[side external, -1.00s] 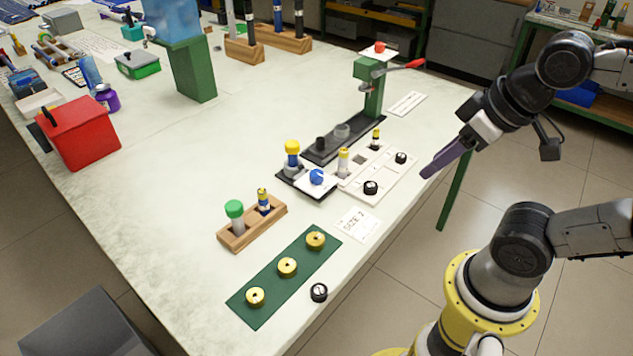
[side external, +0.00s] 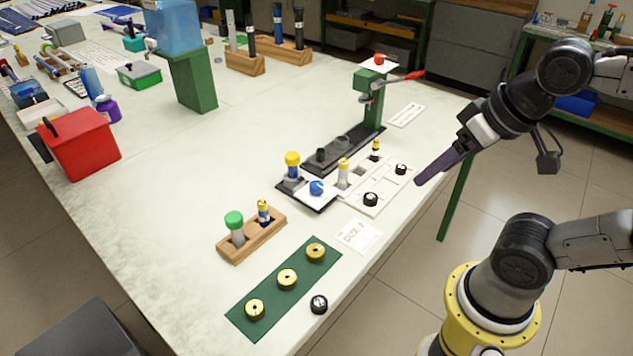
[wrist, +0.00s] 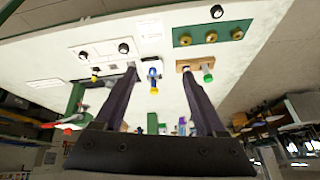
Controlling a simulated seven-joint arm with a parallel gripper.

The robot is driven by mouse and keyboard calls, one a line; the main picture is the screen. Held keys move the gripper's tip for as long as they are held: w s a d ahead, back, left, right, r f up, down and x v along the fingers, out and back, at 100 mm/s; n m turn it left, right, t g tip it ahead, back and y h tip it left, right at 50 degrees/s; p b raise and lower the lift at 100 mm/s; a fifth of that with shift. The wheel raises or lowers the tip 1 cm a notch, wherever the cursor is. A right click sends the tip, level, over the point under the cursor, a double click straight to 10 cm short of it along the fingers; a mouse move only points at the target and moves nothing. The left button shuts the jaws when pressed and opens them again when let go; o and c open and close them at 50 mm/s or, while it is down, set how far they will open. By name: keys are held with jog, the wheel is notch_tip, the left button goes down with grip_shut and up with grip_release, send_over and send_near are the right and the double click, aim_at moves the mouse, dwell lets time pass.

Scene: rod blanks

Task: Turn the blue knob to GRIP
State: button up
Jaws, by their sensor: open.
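The blue knob (side external: 316,187) sits on a small white-topped fixture (side external: 318,199) near the middle of the table. A yellow-capped rod (side external: 292,163) stands upright at the back left of that fixture. In the wrist view the blue knob (wrist: 153,73) shows between my fingers, well beyond their tips. The knob's markings and setting are too small to read. My gripper (side external: 418,182) is in the air to the right of the fixture, clear of it and near the table's right edge. In the wrist view my gripper (wrist: 160,75) has its two fingers wide apart with nothing between them.
A white panel (side external: 375,198) with black knobs lies just right of the fixture. A green press (side external: 372,105) with a red-tipped lever stands behind it. A wooden holder (side external: 250,238) and a green mat (side external: 268,306) with yellow rings lie in front.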

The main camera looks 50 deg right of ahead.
jog(key=w+r+m, duration=0.6)
jog(key=w+m, duration=0.1)
jog(key=w, duration=0.1)
jog(key=m+g, duration=0.6)
jog(key=m, duration=0.2)
send_over(316, 184)
notch_tip(316, 184, down, 15)
notch_tip(316, 184, down, 14)
jog(key=shift+r, duration=0.2)
grip_shut()
